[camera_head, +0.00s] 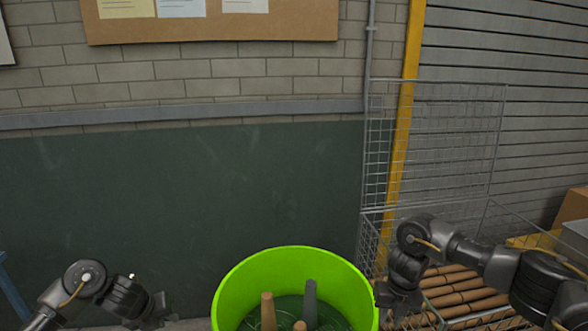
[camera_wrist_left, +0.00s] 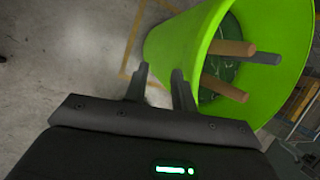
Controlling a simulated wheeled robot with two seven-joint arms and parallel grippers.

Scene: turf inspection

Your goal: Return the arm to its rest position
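My left gripper (camera_head: 160,310) is at the lower left in the head view, apart from and left of a bright green bucket (camera_head: 240,275). In the left wrist view its two fingers (camera_wrist_left: 159,85) stand apart with nothing between them. The bucket (camera_wrist_left: 180,45) shows just beyond them. My right gripper (camera_head: 392,298) is close to the bucket's right rim in the head view, pointing down. Its fingertips are not clear, so I cannot tell whether it is open or touching the bucket.
Brown handles (camera_head: 268,308) and a dark grey handle (camera_head: 310,300) stick up inside the bucket. A wire mesh cage (camera_head: 437,140) with several brown rolls (camera_head: 455,292) stands at the right. A dark green panel (camera_head: 180,200) covers the wall behind. Bare floor (camera_wrist_left: 60,50) lies beside the bucket.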

